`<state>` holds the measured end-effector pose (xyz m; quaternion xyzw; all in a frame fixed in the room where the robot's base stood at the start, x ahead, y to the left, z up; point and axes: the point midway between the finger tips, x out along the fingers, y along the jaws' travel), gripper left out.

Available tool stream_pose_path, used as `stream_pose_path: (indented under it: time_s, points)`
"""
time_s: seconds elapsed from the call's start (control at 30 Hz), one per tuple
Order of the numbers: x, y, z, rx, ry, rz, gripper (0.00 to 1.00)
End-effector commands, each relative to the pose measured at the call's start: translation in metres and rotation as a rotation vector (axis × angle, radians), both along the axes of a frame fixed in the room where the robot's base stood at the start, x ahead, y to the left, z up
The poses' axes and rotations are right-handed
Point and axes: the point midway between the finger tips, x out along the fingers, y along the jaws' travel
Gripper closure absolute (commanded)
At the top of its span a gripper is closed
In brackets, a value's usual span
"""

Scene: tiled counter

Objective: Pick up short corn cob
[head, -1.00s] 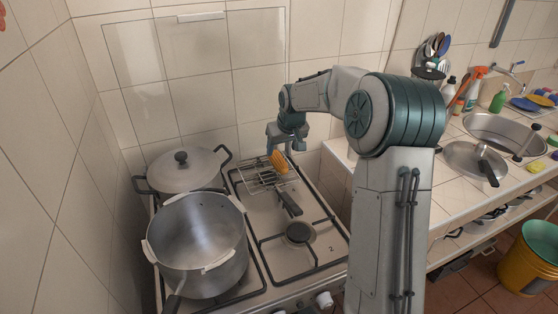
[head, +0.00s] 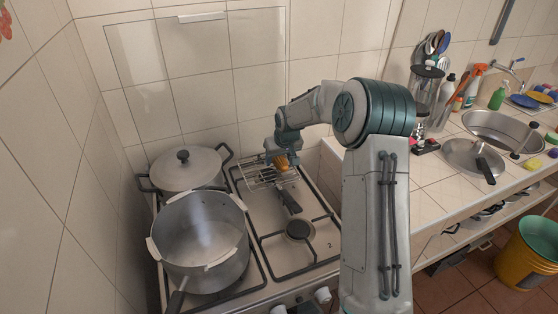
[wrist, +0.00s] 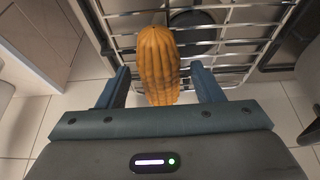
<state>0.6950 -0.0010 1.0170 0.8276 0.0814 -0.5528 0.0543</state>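The short corn cob (head: 282,163) is orange-yellow and lies on the wire grill rack (head: 255,177) at the back of the stove. My gripper (head: 275,160) is right at the cob and hides part of it in the head view. In the wrist view the cob (wrist: 158,60) lies lengthwise between the two fingers of my gripper (wrist: 161,70), which are apart, with a small gap on each side. The fingers do not appear to touch it. The bars of the rack (wrist: 225,45) show behind the cob.
A large open pot (head: 200,235) and a lidded pot (head: 186,170) stand on the stove left of the rack. A bare burner (head: 299,230) is in front of the rack. The tiled wall is close behind.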

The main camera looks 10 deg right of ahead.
Motion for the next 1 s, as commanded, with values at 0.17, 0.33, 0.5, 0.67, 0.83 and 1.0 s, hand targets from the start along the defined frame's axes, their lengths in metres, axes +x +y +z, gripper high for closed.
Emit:
stream_pose_path:
  time_s: [0.17, 0.33, 0.5, 0.67, 0.83, 1.0]
  points:
    - [0.0, 0.0, 0.0, 0.0, 0.0, 0.0, 0.88]
    - [0.0, 0.0, 0.001, 0.0, -0.001, 0.0, 0.88]
    - [0.0, 0.0, 0.003, -0.001, -0.002, 0.0, 0.88]
    - [0.001, 0.0, 0.015, -0.001, -0.004, 0.0, 0.88]
    - [-0.001, -0.005, 0.044, -0.002, -0.004, -0.003, 0.88]
    - [-0.02, -0.04, 0.065, -0.002, -0.004, -0.007, 0.88]
